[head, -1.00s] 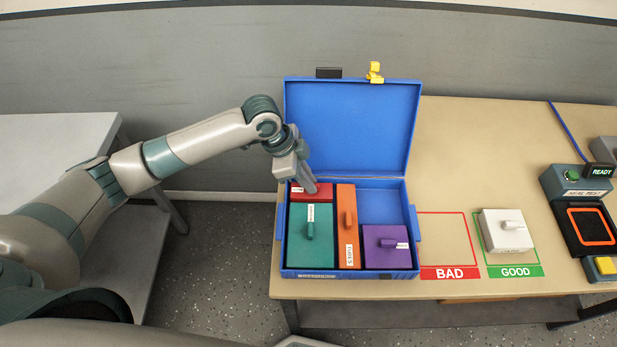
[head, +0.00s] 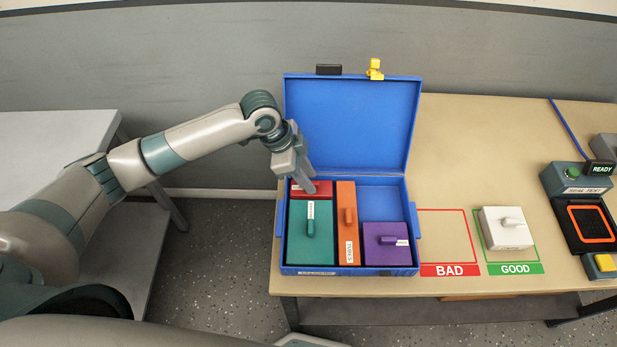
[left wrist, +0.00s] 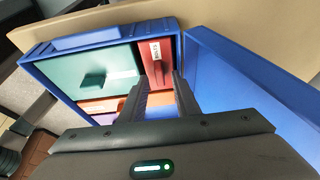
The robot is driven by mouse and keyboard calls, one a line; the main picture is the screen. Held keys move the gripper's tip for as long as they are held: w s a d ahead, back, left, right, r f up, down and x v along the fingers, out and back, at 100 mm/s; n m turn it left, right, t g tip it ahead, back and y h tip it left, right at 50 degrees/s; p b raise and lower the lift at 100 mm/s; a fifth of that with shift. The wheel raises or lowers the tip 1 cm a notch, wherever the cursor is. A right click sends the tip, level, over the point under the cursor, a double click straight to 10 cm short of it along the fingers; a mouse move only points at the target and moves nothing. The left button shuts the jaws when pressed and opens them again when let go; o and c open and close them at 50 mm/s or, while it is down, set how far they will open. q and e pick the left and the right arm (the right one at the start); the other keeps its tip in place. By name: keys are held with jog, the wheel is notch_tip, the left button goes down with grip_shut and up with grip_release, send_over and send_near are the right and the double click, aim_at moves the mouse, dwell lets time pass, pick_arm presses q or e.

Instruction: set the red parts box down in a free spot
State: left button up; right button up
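The red parts box (head: 319,188) sits in the back left corner of the open blue case (head: 349,272), behind the teal box. It also shows in the left wrist view (left wrist: 168,51), with a white label on top. My left gripper (head: 300,183) is right over the red box, fingers pointing down and partly hiding it. In the left wrist view the two fingers (left wrist: 158,84) stand apart near the red box's handle, with a gap between them. My right gripper is not in view.
The case also holds a teal box (head: 325,245), an orange box (head: 346,205) and a purple box (head: 385,256). The case's back right area (head: 380,203) is empty. The BAD square (head: 447,238) is empty; a white box (head: 506,238) sits on the GOOD square.

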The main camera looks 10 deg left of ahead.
pick_arm(q)
jog(key=w+b+v, duration=0.1)
jog(key=b+v, duration=0.1)
jog(key=v, duration=0.9)
jog(key=shift+s+r, duration=0.25)
jog(key=shift+s, duration=0.2)
